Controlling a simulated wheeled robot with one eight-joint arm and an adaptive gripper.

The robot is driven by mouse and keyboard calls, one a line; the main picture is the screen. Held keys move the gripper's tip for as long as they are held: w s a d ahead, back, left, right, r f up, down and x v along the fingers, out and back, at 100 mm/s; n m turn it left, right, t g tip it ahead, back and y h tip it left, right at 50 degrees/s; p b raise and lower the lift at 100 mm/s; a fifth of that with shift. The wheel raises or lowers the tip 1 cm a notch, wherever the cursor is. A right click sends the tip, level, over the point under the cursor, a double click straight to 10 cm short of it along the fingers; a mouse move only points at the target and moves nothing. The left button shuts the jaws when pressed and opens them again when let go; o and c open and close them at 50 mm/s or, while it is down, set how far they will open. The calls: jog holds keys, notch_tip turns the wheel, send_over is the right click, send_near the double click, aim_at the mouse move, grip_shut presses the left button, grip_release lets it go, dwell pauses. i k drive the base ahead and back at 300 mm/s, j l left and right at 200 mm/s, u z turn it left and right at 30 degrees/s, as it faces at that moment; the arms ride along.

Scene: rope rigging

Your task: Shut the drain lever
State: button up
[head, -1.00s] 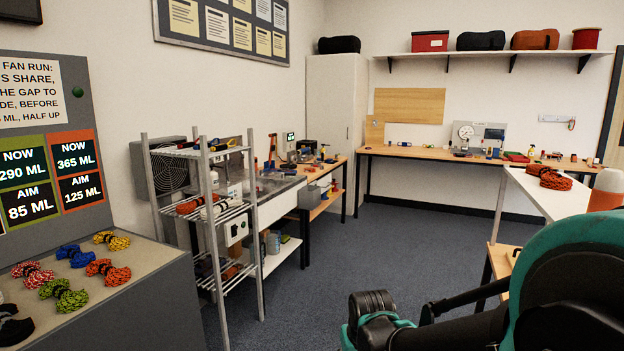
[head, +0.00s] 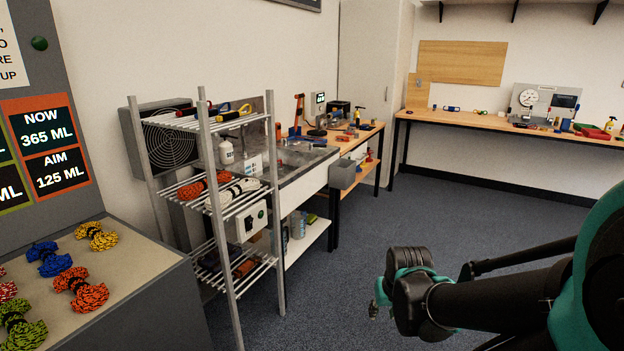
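I cannot make out a drain lever for certain. A sink bench (head: 308,180) with a grey top stands behind the wire rack, which hides part of it. My arm reaches in from the right. Its black and teal end, with my gripper (head: 379,298) partly showing, hangs over the floor, well to the right of the bench. The fingers are too small and hidden to tell if they are open.
The wire rack (head: 215,126) holds rope bundles and tools in front of the bench. A grey counter (head: 142,268) with several coloured rope bundles stands at the left. Wooden benches (head: 470,123) line the far wall. The blue-grey floor (head: 340,270) in the middle is clear.

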aim_at(311, 146)
jog(key=i, duration=2.2)
